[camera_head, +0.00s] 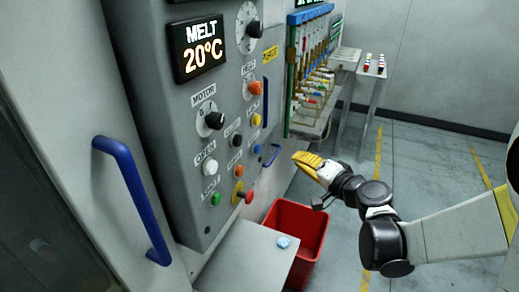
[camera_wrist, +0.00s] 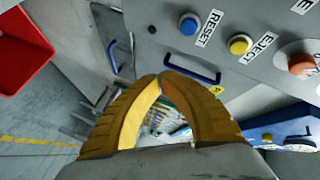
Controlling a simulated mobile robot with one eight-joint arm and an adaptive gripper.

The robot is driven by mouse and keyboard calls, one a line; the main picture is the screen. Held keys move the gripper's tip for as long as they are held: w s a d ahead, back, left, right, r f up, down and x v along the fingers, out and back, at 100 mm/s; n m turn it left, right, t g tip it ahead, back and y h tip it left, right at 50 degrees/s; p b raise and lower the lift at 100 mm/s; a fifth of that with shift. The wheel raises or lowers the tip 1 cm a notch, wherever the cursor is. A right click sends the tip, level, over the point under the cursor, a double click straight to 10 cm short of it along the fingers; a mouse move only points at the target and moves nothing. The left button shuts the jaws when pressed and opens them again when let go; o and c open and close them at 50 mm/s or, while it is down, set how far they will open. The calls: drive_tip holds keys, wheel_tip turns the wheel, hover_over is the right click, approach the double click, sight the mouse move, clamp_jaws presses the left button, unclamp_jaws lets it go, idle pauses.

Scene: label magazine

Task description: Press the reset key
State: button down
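The reset key is a round blue button on the grey control panel, labelled RESET in the wrist view (camera_wrist: 189,24); it also shows in the head view (camera_head: 257,148). It sits beside the yellow EJECT button (camera_wrist: 239,44). My gripper (camera_head: 295,159) has yellow fingers and is to the right of the panel, apart from the key. In the wrist view my gripper's fingertips (camera_wrist: 161,76) meet, with nothing held between them. The key lies above and right of the tips there.
A blue handle (camera_wrist: 192,67) sticks out of the panel close to my fingertips. A red bin (camera_head: 298,228) stands below my gripper. A grey ledge (camera_head: 245,262) with a small blue object (camera_head: 283,242) is beside the bin. The floor to the right is clear.

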drive_tip(key=w+a, duration=0.3)
drive_tip(key=a, duration=0.5)
drive_tip(key=shift+a, duration=0.2)
idle(1.3)
drive_tip(key=shift+w+a, duration=0.15)
drive_tip(key=shift+a, duration=0.1)
drive_tip(key=shift+w+a, duration=0.15)
drive_tip(key=shift+a, duration=0.3)
idle(0.7)
drive_tip(key=shift+d, duration=0.15)
drive_tip(key=shift+s+d, duration=0.3)
drive_tip(key=shift+d, duration=0.4)
drive_tip(key=d, duration=0.1)
drive_tip(key=s+d, duration=0.1)
drive_tip(key=d, duration=0.2)
drive_tip(key=shift+s+d+b, duration=0.35)
